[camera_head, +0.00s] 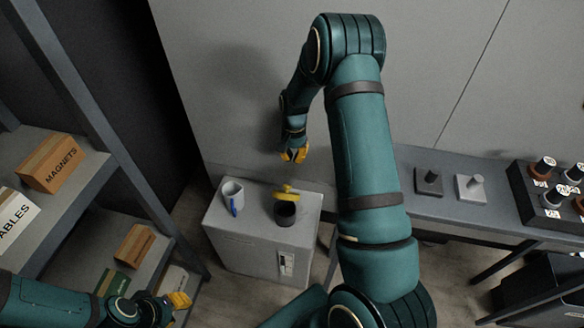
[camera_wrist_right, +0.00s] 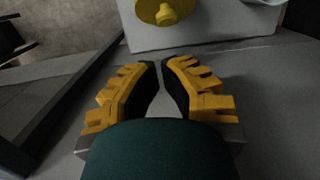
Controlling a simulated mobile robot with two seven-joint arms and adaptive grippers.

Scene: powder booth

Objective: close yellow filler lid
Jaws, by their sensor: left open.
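The yellow filler lid (camera_head: 286,193) is a round disc with a small knob. It stands tilted up at the back of the dark filler neck (camera_head: 285,214), on top of a grey cabinet. The lid (camera_wrist_right: 166,10) also shows at the top of the right wrist view, its knob towards the camera. My right gripper (camera_head: 294,154) hangs above and behind the lid, apart from it. Its yellow-backed fingers (camera_wrist_right: 160,64) are close together with a narrow gap and nothing visible between them. My left gripper (camera_head: 180,300) is open at lower left, far from the lid.
Shelves with boxes (camera_head: 52,160) are at left. A grey bench (camera_head: 440,205) with small parts and a dark rack (camera_head: 545,205) extends at right. A wall is behind.

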